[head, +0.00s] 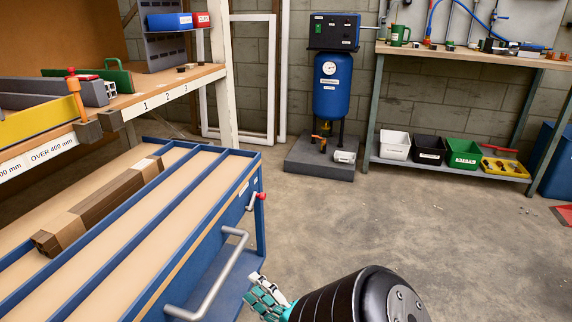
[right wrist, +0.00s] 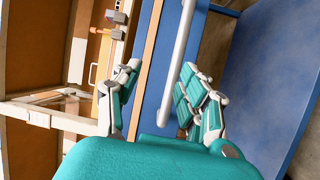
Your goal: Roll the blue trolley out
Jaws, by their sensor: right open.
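The blue trolley (head: 165,205) fills the lower left of the head view, with cream panels between blue rails. Its grey bar handle (head: 226,272) sticks out from the near right side; the bar also shows in the right wrist view (right wrist: 179,60). My right gripper (head: 267,298) is just right of the handle in the head view. In the right wrist view my right gripper (right wrist: 160,98) has its teal fingers spread, with the bar running between them. Contact with the bar cannot be told. My left gripper is not in view.
A brown strapped bundle (head: 98,205) lies on the trolley. A small red-knobbed lever (head: 253,199) is at its far right corner. A shelf rack (head: 160,95) stands beyond it on the left. A blue tank (head: 332,85) stands at the back. The concrete floor (head: 430,230) to the right is clear.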

